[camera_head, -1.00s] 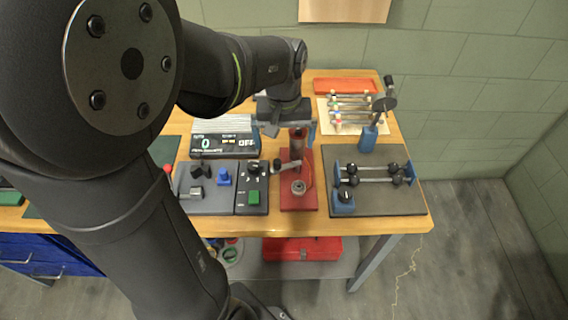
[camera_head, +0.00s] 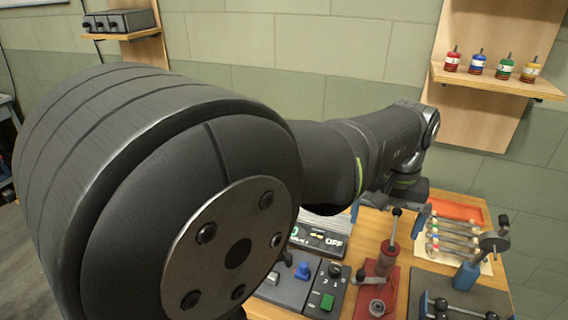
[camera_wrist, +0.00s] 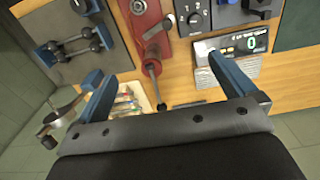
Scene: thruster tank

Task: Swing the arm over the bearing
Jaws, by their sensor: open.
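The red fixture (camera_head: 392,286) stands on the bench with an upright red post (camera_head: 386,256) and a thin lever with a black knob (camera_head: 397,212). A grey ring, seemingly the bearing (camera_head: 377,307), sits on its base. A short swing arm (camera_head: 372,281) with a dark end points left from the post, beside the ring, not over it. My gripper (camera_head: 388,214) is open and empty above the fixture. In the wrist view the lever (camera_wrist: 153,70) shows between the blue fingers of my gripper (camera_wrist: 154,68); the ring (camera_wrist: 138,7) is near the top edge.
A switch panel (camera_head: 322,290) and counter display (camera_head: 318,240) lie left of the fixture. Right are a rack of coloured-ended rods (camera_head: 450,240), a blue stand with a grey head (camera_head: 470,272) and a dark tray with dumbbell-like bars (camera_head: 440,300). A shelf (camera_head: 490,80) holds small coloured items.

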